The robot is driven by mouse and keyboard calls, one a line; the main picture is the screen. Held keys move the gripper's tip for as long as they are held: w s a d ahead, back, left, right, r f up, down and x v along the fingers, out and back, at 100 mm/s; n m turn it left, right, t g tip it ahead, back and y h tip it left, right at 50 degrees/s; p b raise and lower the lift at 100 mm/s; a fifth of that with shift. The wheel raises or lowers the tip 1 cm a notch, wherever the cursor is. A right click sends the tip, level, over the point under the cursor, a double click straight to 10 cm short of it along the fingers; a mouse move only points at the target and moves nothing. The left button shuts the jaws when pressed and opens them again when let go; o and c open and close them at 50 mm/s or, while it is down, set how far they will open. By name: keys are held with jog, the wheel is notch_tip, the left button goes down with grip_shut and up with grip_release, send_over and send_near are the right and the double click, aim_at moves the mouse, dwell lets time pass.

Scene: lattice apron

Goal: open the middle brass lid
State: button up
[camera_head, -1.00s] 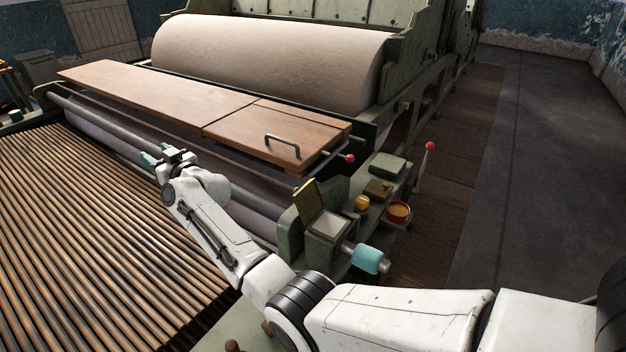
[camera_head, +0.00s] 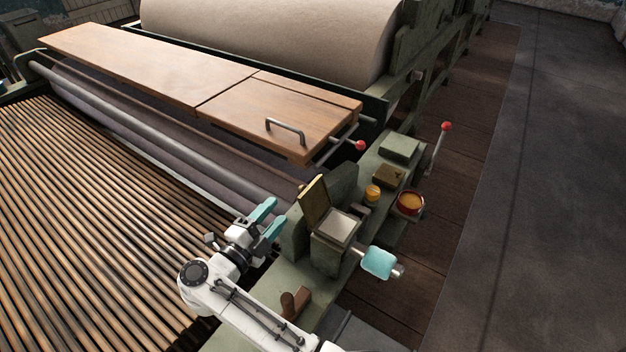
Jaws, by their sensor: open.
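Several small boxes stand in a row on the green side frame. The middle box has a brass-brown lid (camera_head: 388,175) with a small knob, and it lies shut. The nearest box (camera_head: 333,240) has its brass lid (camera_head: 313,203) standing up, showing a pale inside. The farthest box has a flat green lid (camera_head: 400,148), shut. My gripper (camera_head: 273,216) has teal fingers, open and empty. It is left of the nearest box, beside the green frame and apart from the middle lid. The raised lid and an upright green plate stand between them.
A teal-covered handle (camera_head: 379,262) sticks out right.

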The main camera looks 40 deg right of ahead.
aim_at(302, 191)
jog(key=x, duration=0.3)
jog(key=p+x, duration=0.1)
jog(key=x, duration=0.3)
jog(key=s+p+x, duration=0.1)
jog(key=x, duration=0.2)
jog(key=shift+d+f, duration=0.4)
jog(key=shift+d, duration=0.05)
jog(key=shift+c, duration=0.5)
grip_shut()
